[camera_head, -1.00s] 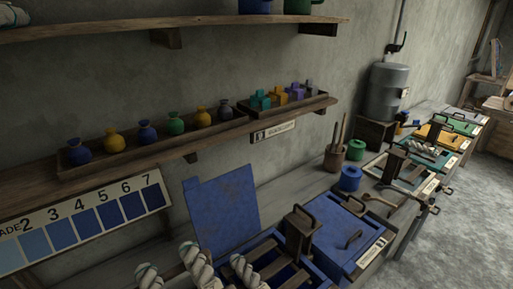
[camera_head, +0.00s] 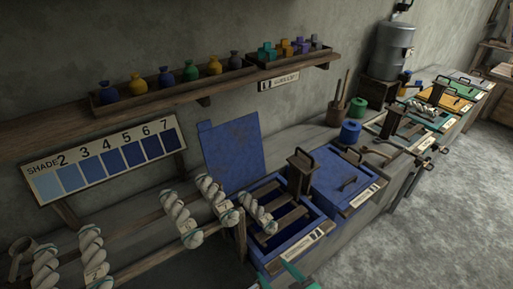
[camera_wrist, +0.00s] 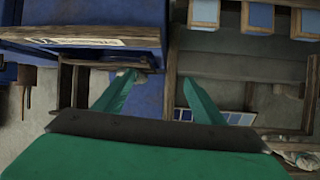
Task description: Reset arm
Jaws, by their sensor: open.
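My gripper (camera_wrist: 158,77) shows in the wrist view with its two teal fingers apart and nothing between them. In the head view only its teal tips (camera_head: 279,273) show at the bottom edge, in front of the open blue vat (camera_head: 262,246). The rest of my arm is out of the head view. In the wrist view a blue box with a white label (camera_wrist: 90,42) is at upper left, and part of the shade card (camera_wrist: 190,115) shows beyond the right finger.
White twisted skeins (camera_head: 178,218) hang on a wooden rack (camera_head: 150,215) at lower left. A raised blue lid (camera_head: 232,155) stands behind the open vat, and a closed blue vat (camera_head: 345,180) is beside it. A shelf (camera_head: 40,140) holds small coloured bottles. The grey floor (camera_head: 440,220) at right is clear.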

